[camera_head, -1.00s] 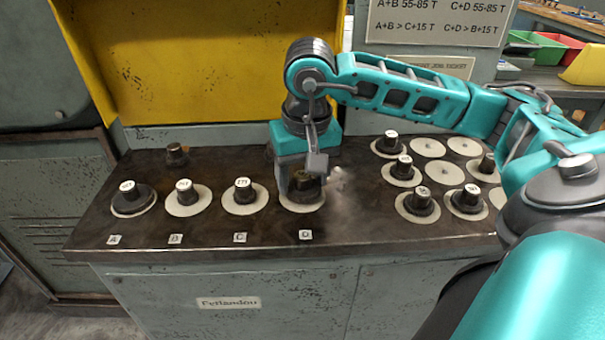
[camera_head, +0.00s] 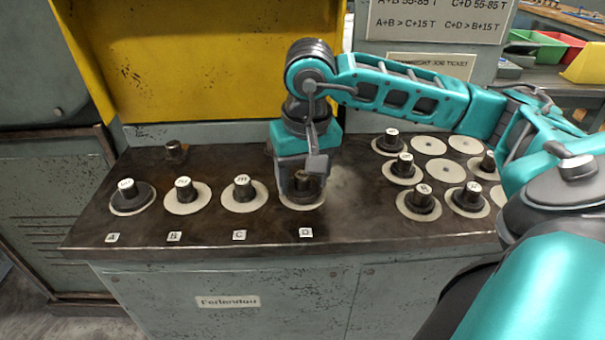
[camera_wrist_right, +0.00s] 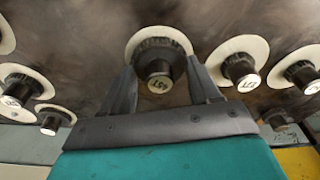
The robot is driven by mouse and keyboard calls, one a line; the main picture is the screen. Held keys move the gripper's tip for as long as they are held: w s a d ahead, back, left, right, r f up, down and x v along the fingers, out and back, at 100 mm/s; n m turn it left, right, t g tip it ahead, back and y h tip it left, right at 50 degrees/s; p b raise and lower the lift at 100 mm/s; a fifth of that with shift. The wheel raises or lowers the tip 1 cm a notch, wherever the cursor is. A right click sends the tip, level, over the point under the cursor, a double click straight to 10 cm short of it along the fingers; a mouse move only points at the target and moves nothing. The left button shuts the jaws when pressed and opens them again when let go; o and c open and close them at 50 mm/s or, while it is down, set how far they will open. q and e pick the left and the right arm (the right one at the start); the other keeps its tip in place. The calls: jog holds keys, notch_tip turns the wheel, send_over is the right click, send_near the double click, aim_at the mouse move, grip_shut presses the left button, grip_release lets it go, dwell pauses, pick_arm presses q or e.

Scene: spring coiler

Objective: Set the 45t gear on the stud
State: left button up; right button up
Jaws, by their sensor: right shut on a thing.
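My right gripper (camera_head: 302,190) is at the place marked D, pointing down, and shut on the hub of a small dark gear (camera_wrist_right: 157,62). The gear's white top label looks like 45 in the right wrist view, where the two fingers of the gripper (camera_wrist_right: 163,75) stand on either side of the hub. A pale disc (camera_head: 303,206) lies under the gear; I cannot tell whether the gear touches it. A short bare dark post (camera_head: 174,151) stands at the back left of the bench; I cannot tell whether it is the stud. My left gripper is out of view.
Dark gears with labelled hubs stand on pale discs at A (camera_head: 129,197), B (camera_head: 187,198) and C (camera_head: 244,196). A group of discs at right holds several more gears (camera_head: 422,202), with some discs bare (camera_head: 465,145). A yellow panel (camera_head: 200,60) rises behind the bench.

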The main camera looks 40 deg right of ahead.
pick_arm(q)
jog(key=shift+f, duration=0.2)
pick_arm(e)
jog(key=shift+f, duration=0.2)
jog(key=o, duration=1.4)
pick_arm(q)
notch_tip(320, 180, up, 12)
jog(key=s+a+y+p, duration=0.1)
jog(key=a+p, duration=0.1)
jog(key=p, duration=1.3)
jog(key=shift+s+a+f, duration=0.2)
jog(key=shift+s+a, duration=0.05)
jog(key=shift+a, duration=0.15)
pick_arm(e)
jog(key=r, duration=0.8)
jog(key=s+r, duration=0.1)
jog(key=r, duration=1.6)
jog(key=shift+s+a+r, duration=0.4)
